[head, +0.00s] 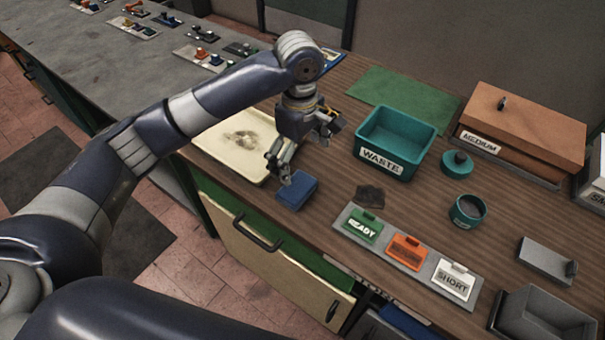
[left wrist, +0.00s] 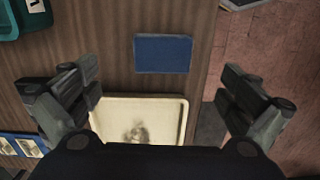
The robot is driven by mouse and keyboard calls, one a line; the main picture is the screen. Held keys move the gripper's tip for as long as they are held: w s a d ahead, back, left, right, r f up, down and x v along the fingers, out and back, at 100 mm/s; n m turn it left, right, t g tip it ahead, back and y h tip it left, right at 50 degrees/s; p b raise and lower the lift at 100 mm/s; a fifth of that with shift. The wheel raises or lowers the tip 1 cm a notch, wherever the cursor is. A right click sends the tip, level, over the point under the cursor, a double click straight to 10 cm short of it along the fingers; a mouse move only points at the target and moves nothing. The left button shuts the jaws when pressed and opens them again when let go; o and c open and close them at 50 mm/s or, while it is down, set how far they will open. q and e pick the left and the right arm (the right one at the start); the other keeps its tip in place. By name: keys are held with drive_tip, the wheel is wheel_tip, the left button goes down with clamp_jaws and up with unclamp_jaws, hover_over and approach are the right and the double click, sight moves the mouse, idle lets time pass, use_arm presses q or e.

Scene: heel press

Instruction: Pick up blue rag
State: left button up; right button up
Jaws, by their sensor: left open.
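The blue rag (head: 298,190) is a small folded rectangle lying on the wooden bench near its front edge. In the left wrist view the blue rag (left wrist: 163,54) lies flat, beyond and between the two fingers. My left gripper (head: 301,155) is open and empty, just behind and above the rag, with one finger near it in the head view. The left gripper (left wrist: 162,98) also shows with its fingers spread wide in the left wrist view. Whether a finger touches the rag I cannot tell. My right gripper is not in view.
A cream tray (head: 205,142) with a dark smudge lies left of the rag. A teal WASTE bin (head: 412,133) stands behind right. A dark scrap (head: 370,196) and a tag holder with READY (head: 362,227) and SHORT tags lie to the right. A drawer (head: 265,262) is below the front edge.

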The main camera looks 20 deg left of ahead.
use_arm(q)
hover_over(297, 187)
wheel_tip(297, 187, down, 4)
drive_tip(key=shift+w+d+r+n+p, duration=0.1)
drive_tip(key=shift+w+d+n+p, duration=0.05)
drive_tip(key=shift+n+p, duration=0.2)
drive_tip(key=shift+f, duration=0.35)
drive_tip(key=f, duration=0.1)
drive_tip(key=f+p, duration=0.1)
drive_tip(key=f, duration=0.2)
drive_tip(key=shift+a+p, duration=0.25)
drive_tip(key=shift+p, duration=0.15)
drive_tip(key=shift+f, duration=0.7)
drive_tip(key=c, duration=0.9)
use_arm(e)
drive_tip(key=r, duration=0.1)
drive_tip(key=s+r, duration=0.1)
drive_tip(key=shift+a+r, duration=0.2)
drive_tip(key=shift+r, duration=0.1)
